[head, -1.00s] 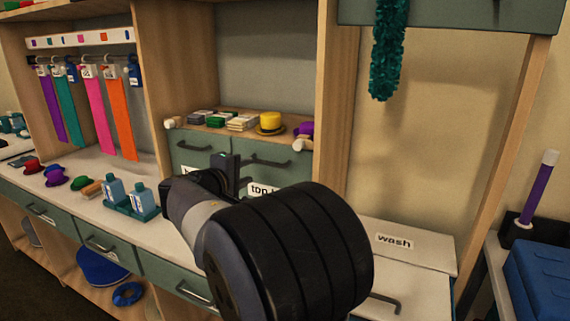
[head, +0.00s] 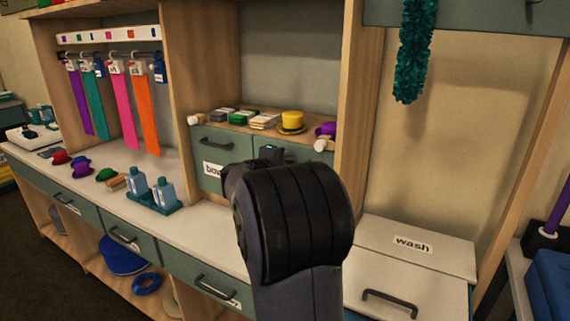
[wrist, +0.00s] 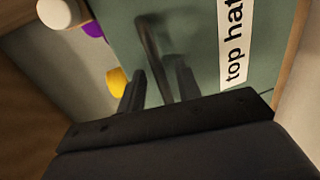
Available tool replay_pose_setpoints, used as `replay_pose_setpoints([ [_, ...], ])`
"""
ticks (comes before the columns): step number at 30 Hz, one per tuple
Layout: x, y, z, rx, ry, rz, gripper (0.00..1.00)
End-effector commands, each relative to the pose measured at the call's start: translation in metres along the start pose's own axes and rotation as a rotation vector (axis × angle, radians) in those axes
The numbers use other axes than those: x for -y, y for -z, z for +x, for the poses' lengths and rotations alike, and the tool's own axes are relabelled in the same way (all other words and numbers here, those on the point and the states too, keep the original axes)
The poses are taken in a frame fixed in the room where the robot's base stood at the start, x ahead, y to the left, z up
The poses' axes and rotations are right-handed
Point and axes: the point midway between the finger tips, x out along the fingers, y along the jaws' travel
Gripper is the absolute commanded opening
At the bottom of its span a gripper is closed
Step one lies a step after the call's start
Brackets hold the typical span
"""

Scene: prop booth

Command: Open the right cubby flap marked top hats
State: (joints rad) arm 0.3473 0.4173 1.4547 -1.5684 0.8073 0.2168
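The right cubby flap (head: 303,153) is grey-green and looks closed; my arm covers most of it in the head view. In the wrist view the flap (wrist: 205,35) fills the middle, with its white "top hats" label (wrist: 233,45) partly cut off. Its dark bar handle (wrist: 163,50) lies between the two fingers of my gripper (wrist: 160,75). The fingers are apart, one on each side of the handle; I cannot tell whether they touch it.
The left cubby flap (head: 212,146) beside it is closed. A yellow hat (head: 291,122) and card stacks (head: 264,121) sit on the shelf above. Blue bottles (head: 164,191) stand on the counter to the left. The "wash" bin (head: 420,245) is at lower right.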

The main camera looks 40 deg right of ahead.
Motion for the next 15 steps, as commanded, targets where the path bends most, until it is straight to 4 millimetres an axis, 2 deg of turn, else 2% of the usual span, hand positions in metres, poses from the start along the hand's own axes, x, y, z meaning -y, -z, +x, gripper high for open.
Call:
replay_pose_setpoints([
  [2,0.0001,0.0001,-0.0002,0.000,0.000,0.000,0.26],
  [11,0.0002,0.0001,-0.0004,0.000,0.000,0.000,0.01],
  [15,0.0002,0.0001,-0.0004,0.000,0.001,0.000,0.00],
])
